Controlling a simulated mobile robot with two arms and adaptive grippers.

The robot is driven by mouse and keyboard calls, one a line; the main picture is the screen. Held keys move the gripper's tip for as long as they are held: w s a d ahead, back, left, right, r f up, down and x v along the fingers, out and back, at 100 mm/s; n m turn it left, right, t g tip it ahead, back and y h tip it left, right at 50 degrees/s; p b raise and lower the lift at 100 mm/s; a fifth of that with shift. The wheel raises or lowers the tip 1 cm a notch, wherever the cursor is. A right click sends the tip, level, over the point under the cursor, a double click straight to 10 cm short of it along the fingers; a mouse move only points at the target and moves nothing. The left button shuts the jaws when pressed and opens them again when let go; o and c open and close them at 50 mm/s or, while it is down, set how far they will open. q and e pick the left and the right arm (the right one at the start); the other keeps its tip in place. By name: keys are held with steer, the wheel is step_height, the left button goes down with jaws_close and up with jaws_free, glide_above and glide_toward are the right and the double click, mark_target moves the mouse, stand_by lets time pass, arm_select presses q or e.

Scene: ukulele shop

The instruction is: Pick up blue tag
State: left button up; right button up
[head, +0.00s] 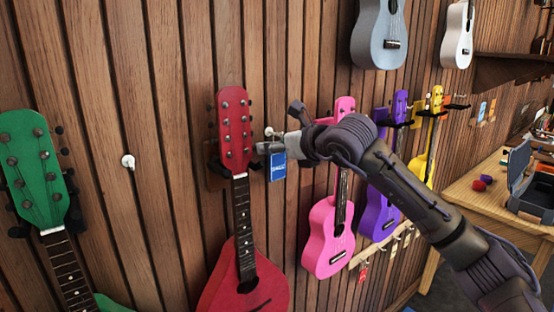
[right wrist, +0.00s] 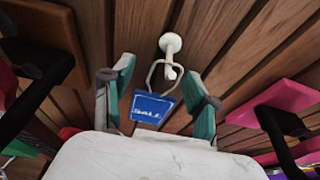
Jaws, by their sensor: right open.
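The blue tag (head: 278,166) hangs on the wooden wall in the head view, just right of the red instrument's headstock. In the right wrist view the blue tag (right wrist: 152,107) shows white lettering and hangs by a wire loop from a white wall knob (right wrist: 170,43). My right gripper (head: 268,147) is close to the tag in the head view. In the right wrist view my right gripper (right wrist: 163,80) is open, with one teal-padded finger on each side of the tag. The left finger is very near the tag's left edge; I cannot tell if they touch. My left gripper is not in view.
The red instrument (head: 246,270) hangs left of the tag and the pink ukulele (head: 328,236) hangs to its right. A green instrument (head: 32,160), purple (head: 379,215) and yellow (head: 423,165) ukuleles also hang here. A wooden table (head: 480,205) stands at the right.

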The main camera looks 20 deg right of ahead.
steer(key=shift+s+d, duration=0.1)
steer(key=c, duration=0.9)
steer(key=shift+r, duration=0.1)
steer(key=shift+r+b, duration=0.4)
steer(key=shift+b, duration=0.05)
steer(key=shift+s+d+r+b, duration=0.1)
steer(key=shift+s+r+b, duration=0.1)
steer(key=shift+s+b, duration=0.1)
steer(key=shift+s+d+r+b, duration=0.1)
steer(key=shift+s+d+b, duration=0.9)
steer(key=shift+s, duration=1.75)
steer(key=shift+s+d+f+b, duration=0.1)
steer(key=shift+s+d+b, duration=0.9)
steer(key=shift+s, duration=1.7)
steer(key=shift+s+d+r+b, duration=0.1)
steer(key=shift+s+d+b, duration=0.9)
steer(key=shift+s, duration=1.75)
